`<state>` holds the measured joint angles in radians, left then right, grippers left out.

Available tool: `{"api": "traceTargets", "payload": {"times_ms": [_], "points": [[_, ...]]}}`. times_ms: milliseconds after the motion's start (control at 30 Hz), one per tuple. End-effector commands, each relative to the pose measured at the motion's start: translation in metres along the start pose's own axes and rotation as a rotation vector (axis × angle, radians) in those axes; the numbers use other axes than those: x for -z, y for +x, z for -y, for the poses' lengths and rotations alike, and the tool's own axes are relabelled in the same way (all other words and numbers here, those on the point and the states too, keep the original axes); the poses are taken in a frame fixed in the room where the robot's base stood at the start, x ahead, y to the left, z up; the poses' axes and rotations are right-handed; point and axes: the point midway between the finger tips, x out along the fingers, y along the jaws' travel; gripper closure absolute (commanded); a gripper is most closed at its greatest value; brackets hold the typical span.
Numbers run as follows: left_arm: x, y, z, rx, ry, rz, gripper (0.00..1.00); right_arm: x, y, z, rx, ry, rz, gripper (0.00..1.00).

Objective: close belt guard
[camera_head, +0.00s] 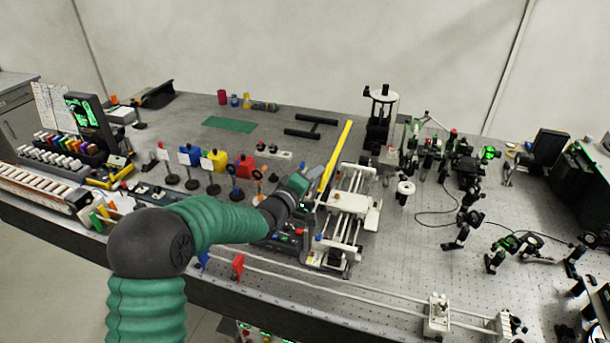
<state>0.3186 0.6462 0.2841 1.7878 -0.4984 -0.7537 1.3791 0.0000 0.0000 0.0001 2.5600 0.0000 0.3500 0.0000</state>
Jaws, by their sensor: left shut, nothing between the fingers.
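A long yellow bar or panel (336,158), which looks like the belt guard, stands tilted beside the white rail stage (348,205) in the middle of the bench. Its upper end points up and to the right, and I cannot make out its hinge. My left gripper (306,183) is shut and empty at the left of the yellow panel's lower part. Whether it touches the panel is not clear. A dark control box (286,238) with lit buttons sits below my left wrist. My right gripper is not in view.
Coloured filter holders (215,160) stand to the left of my left gripper. A black post with a white disc (380,110) stands behind the stage. Optics mounts (465,180) crowd the right. A belt or rail (340,290) runs along the front edge. A green mat (229,124) lies on open bench at the back.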

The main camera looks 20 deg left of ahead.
Motion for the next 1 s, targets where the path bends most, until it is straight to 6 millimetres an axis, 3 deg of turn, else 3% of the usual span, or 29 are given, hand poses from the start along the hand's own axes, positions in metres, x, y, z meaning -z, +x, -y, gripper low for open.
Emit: {"api": "traceTargets", "payload": {"times_ms": [600,1000], "points": [[-0.115,0.028,0.005,0.137,0.552,0.006,1.00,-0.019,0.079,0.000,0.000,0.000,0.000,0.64],[-0.174,0.043,0.037,0.232,0.923,0.005,1.00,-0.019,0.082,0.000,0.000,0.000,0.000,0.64]]}}
